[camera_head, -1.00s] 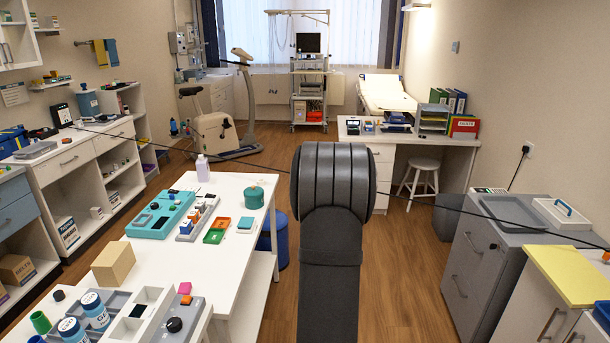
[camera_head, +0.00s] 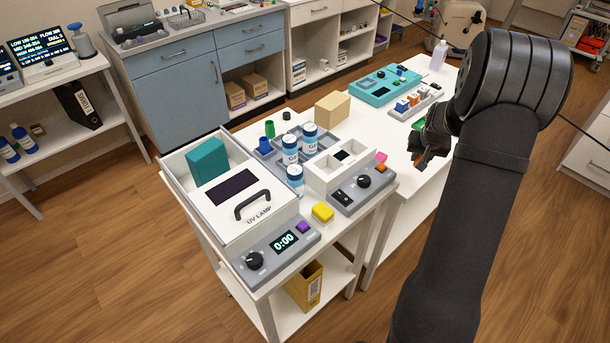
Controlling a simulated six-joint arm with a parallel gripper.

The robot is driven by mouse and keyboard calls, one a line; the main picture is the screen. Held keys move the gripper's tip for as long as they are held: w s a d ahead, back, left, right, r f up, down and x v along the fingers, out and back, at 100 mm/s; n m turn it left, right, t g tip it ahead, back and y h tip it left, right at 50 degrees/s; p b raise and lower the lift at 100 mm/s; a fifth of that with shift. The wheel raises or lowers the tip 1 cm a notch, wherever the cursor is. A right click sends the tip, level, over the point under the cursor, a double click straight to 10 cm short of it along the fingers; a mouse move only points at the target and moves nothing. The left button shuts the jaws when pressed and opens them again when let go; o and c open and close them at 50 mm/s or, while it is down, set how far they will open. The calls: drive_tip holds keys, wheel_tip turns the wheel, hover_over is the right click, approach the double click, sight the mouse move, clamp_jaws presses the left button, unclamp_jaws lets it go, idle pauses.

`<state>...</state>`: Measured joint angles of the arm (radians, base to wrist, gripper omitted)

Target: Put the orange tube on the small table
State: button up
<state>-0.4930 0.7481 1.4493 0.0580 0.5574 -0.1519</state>
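I cannot tell whether one is the orange tube. A smaller white stand (camera_head: 282,288) with a lower shelf is in front; I cannot tell whether it is the small table.
A UV lamp box (camera_head: 245,205) fills the stand's left side. Blue-and-white jars (camera_head: 309,139), a beige block (camera_head: 332,108) and a grey device with a knob (camera_head: 366,190) crowd its surroundings. A teal case (camera_head: 385,86) lies farther back. Floor (camera_head: 140,250) is clear at left.

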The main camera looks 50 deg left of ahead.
drive_tip(key=s+a+r+n, duration=0.1)
drive_tip(key=a+r, duration=0.1)
drive_tip(key=a, duration=0.3)
drive_tip(key=s+a+r+n, duration=0.1)
drive_tip(key=s+a+r, duration=0.1)
drive_tip(key=a, duration=0.4)
drive_tip(key=s+a+r+n+y, duration=0.1)
drive_tip(key=s+a+r, duration=0.1)
drive_tip(key=a, duration=0.4)
drive_tip(key=shift+s+a+r+n+g, duration=0.15)
drive_tip(key=shift+s+r+n+g, duration=0.1)
drive_tip(key=shift+r+n+g, duration=0.25)
drive_tip(key=s+a+r+n, duration=0.3)
drive_tip(key=s+a+r, duration=0.3)
drive_tip(key=s+a, duration=0.45)
drive_tip(key=shift+g+y, duration=0.4)
drive_tip(key=s+a+f, duration=0.1)
drive_tip(key=a+f, duration=0.1)
drive_tip(key=a, duration=0.1)
drive_tip(key=s+a+f, duration=0.1)
drive_tip(key=a+f, duration=0.1)
drive_tip(key=a, duration=0.2)
drive_tip(key=s+a+f, duration=0.2)
drive_tip(key=a, duration=0.1)
drive_tip(key=shift+a+f, duration=0.1)
drive_tip(key=shift+a, duration=0.3)
drive_tip(key=shift+s+a+f, duration=0.2)
drive_tip(key=shift+a+f, duration=0.1)
drive_tip(key=shift+a, duration=0.05)
drive_tip(key=shift+f, duration=1.9)
